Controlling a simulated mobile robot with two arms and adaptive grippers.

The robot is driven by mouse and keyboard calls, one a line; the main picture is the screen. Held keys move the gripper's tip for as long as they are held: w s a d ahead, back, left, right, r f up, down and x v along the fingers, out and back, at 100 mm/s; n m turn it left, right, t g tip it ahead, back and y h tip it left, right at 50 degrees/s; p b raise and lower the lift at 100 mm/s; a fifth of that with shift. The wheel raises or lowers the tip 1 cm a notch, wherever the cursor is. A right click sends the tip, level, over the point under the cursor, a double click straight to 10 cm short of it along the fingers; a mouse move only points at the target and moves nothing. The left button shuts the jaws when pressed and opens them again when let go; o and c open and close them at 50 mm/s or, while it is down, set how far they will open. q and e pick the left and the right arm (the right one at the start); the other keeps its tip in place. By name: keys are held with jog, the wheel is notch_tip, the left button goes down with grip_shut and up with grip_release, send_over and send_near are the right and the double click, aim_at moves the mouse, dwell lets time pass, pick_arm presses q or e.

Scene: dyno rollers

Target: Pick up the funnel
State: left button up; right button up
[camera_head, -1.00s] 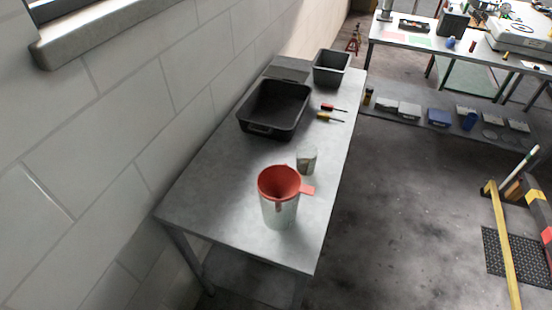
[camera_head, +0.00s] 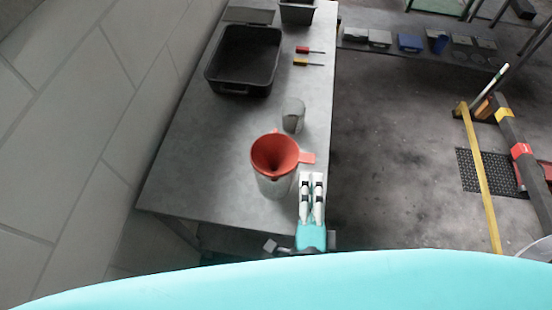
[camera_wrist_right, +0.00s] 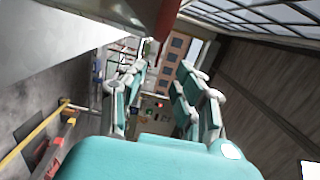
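The red funnel (camera_head: 275,154) sits mouth up in the top of a pale jug (camera_head: 274,186) near the front end of the grey table. Its flat red tab (camera_head: 307,157) sticks out to the right. My right gripper (camera_head: 312,176) is just in front of the tab, its two fingers pointing toward it, open with a gap between them. In the right wrist view the fingers (camera_wrist_right: 160,85) stand apart with nothing between them, and a red edge (camera_wrist_right: 166,18) shows above them. I cannot tell whether the fingertips touch the tab. My left gripper is not in view.
A clear cup (camera_head: 293,115) stands just behind the funnel. A black tray (camera_head: 245,60), red (camera_head: 309,50) and yellow (camera_head: 307,63) screwdrivers and a dark bin (camera_head: 297,12) lie further back. A block wall (camera_head: 90,100) borders the table's left; open floor (camera_head: 400,160) is on the right.

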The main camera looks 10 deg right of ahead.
aim_at(310, 162)
jog(key=w, duration=0.3)
jog(key=w+d, duration=0.1)
jog(key=w, duration=0.2)
jog(key=shift+w+d+f, duration=0.15)
jog(key=shift+w+f, duration=0.05)
jog(key=shift+w, duration=0.15)
jog(key=shift+c, duration=0.5)
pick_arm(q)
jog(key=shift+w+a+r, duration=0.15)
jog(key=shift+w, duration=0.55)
pick_arm(e)
grip_shut()
